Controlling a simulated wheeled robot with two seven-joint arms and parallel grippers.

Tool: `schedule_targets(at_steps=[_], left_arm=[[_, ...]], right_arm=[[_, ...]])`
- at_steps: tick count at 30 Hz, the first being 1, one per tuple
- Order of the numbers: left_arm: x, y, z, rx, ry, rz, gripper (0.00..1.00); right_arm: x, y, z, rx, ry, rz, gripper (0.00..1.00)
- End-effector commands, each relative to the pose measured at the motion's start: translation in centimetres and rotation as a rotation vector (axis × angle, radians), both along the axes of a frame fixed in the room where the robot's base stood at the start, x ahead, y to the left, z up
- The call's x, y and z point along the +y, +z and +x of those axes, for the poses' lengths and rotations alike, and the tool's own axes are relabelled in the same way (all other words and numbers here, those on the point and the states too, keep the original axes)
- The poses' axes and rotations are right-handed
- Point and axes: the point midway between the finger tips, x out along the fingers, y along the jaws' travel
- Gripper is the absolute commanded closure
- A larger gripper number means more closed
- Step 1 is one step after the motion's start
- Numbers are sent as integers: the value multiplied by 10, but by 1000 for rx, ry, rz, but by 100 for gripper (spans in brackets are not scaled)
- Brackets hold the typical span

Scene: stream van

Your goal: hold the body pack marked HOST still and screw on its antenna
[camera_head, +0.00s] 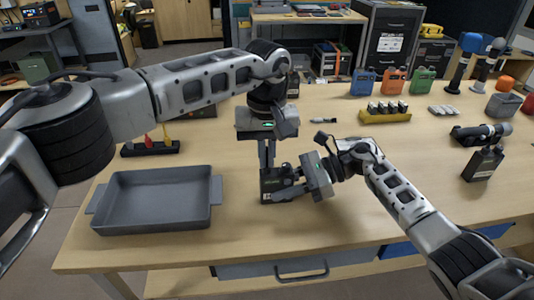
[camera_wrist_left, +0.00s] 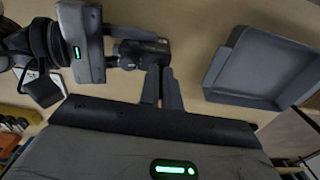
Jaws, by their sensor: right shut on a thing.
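The dark body pack (camera_head: 270,186) stands on the table in the middle of the head view; its HOST marking is too small to read. My right gripper (camera_head: 288,184) is shut on it from the right. My left gripper (camera_head: 267,168) points straight down over the pack, its fingers close together at the pack's top. In the left wrist view, the left fingers (camera_wrist_left: 160,70) reach the pack (camera_wrist_left: 141,52), with the right gripper (camera_wrist_left: 108,54) beside it. I cannot make out an antenna between the left fingers or on the pack.
A grey tray (camera_head: 150,222) lies at the left. Behind it is a black rack (camera_head: 150,148) with coloured pieces. A yellow holder (camera_head: 384,116), coloured canisters (camera_head: 394,82) and a second dark pack (camera_head: 483,164) stand to the right. Bare table lies in front of the held pack.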

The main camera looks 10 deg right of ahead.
Motion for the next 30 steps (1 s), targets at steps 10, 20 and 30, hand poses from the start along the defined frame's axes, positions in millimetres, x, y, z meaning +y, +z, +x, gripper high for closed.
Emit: schedule_targets(at_steps=[10,20,30], left_arm=[[1,0,0,0,-68,1,81],[0,1,0,0,-67,0,70],[0,53,1,-5,-67,-1,70]], right_arm=[[0,0,0,0,0,0,98],[0,0,0,0,0,0,98],[0,0,0,0,0,0,98]])
